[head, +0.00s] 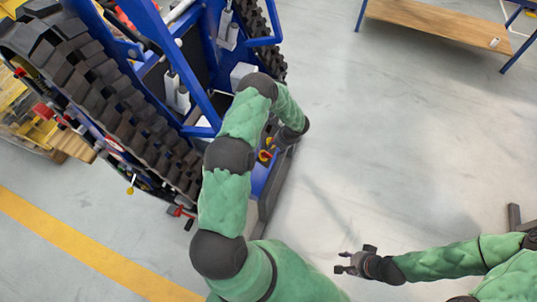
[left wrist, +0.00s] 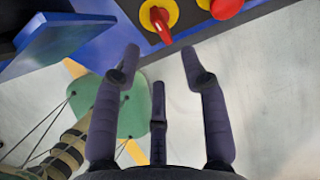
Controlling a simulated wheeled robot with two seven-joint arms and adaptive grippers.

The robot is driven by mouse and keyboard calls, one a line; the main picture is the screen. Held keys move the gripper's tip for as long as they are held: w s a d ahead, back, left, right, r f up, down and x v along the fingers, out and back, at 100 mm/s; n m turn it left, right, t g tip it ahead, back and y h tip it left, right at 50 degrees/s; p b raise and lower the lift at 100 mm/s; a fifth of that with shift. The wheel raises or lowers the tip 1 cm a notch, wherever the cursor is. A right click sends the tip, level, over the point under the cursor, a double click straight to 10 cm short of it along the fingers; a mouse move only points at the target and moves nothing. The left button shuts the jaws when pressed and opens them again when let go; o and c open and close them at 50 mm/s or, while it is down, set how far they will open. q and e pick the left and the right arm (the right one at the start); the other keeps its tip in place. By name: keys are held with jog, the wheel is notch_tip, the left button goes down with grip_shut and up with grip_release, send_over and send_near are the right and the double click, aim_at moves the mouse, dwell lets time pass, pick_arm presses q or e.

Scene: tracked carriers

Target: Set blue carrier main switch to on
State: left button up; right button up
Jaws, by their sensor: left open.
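The blue carrier (head: 207,75) with black tracks stands at the upper left in the head view. On its dark panel, a red rotary handle on a yellow disc (left wrist: 161,24) shows in the left wrist view, pointing down in the picture. It looks like the main switch; I cannot read its setting. A red knob on yellow (left wrist: 226,8) sits to its right, cut by the edge. My left gripper (left wrist: 160,62) is open and empty, its fingers just short of the handle, not touching. In the head view my left wrist partly hides the panel. My right gripper (head: 355,259) is open and empty over the floor.
A wooden-topped bench (head: 435,22) with blue legs stands at the upper right. Yellow items on a pallet (head: 72,146) lie beyond the left track. A yellow floor line (head: 85,250) crosses the lower left. The floor right of the carrier is clear.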

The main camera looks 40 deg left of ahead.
aim_at(268, 154)
pick_arm(q)
jog(key=b+x, duration=0.1)
jog(key=x, duration=0.8)
jog(key=shift+b, duration=0.35)
grip_shut()
